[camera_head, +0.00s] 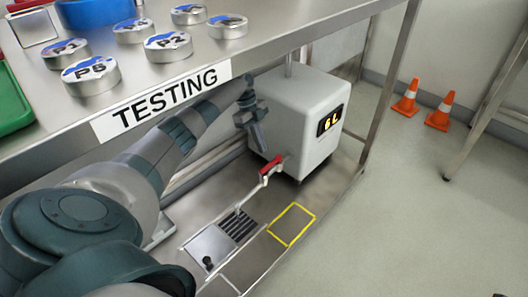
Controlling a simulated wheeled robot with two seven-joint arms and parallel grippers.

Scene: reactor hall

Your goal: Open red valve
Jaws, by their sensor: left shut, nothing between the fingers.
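The red valve (271,168) is a small red handle on a metal tap at the lower front of a white box-shaped tank (297,110). The tank stands on the lower shelf, and its display (329,121) reads "6 L" in yellow. The tap's pipe slants down to the left, over a grated drain. My left gripper (261,150) is shut and empty, beside the tank's left face. Its fingers point down, a little above and left of the red handle, and look apart from it. My right gripper is not in view.
The upper shelf (260,43) with a TESTING label (165,103) overhangs my left arm. It holds several labelled metal tins, a blue container and a green tray (12,105). A yellow outline (291,225) marks bare lower shelf. Orange cones (406,97) stand on the floor.

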